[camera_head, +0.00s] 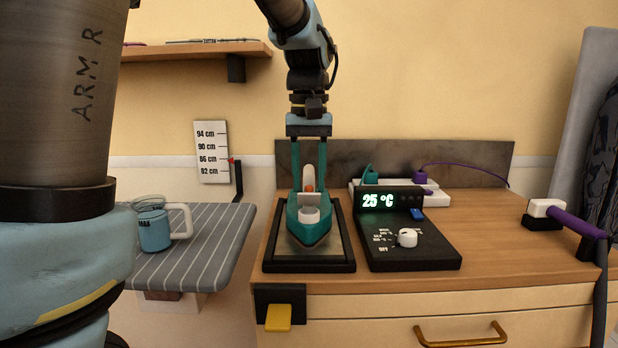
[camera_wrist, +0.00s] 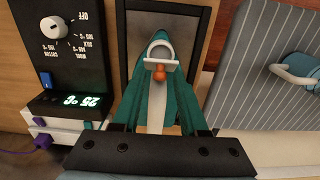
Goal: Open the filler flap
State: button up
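A teal iron (camera_head: 312,232) with a pale handle (camera_head: 309,178) and an orange button (camera_head: 310,188) rests on a black-framed stand, nose toward the front. On its nose is a round white-rimmed opening (camera_head: 309,216). A small white plate, which looks like the filler flap (camera_head: 310,202), stands behind it and appears raised; the wrist view also shows this flap (camera_wrist: 160,63). My gripper (camera_head: 310,186) points down over the iron from behind. Its teal fingers are apart, one on each side of the handle, with visible gaps. Whether the fingertips touch the iron is unclear.
A black control panel (camera_head: 420,240) with a white knob and 25 °C display stands close right of the stand (camera_head: 346,264). A striped ironing board (camera_head: 190,255) with a blue jug (camera_head: 154,228) is at left. A purple-handled tool (camera_head: 565,217) lies at right.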

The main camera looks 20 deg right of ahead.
grip_shut()
dwell(0.3)
jog(key=shift+w+r+g+p, duration=0.2)
jog(key=shift+r+g+p, duration=0.1)
jog(key=shift+p, duration=0.8)
jog(key=shift+w+d+f+g+p, duration=0.15)
jog(key=shift+g+p, duration=0.15)
jog(key=shift+p, duration=0.4)
jog(key=shift+f, duration=0.1)
jog(key=shift+o, duration=1.1)
grip_release()
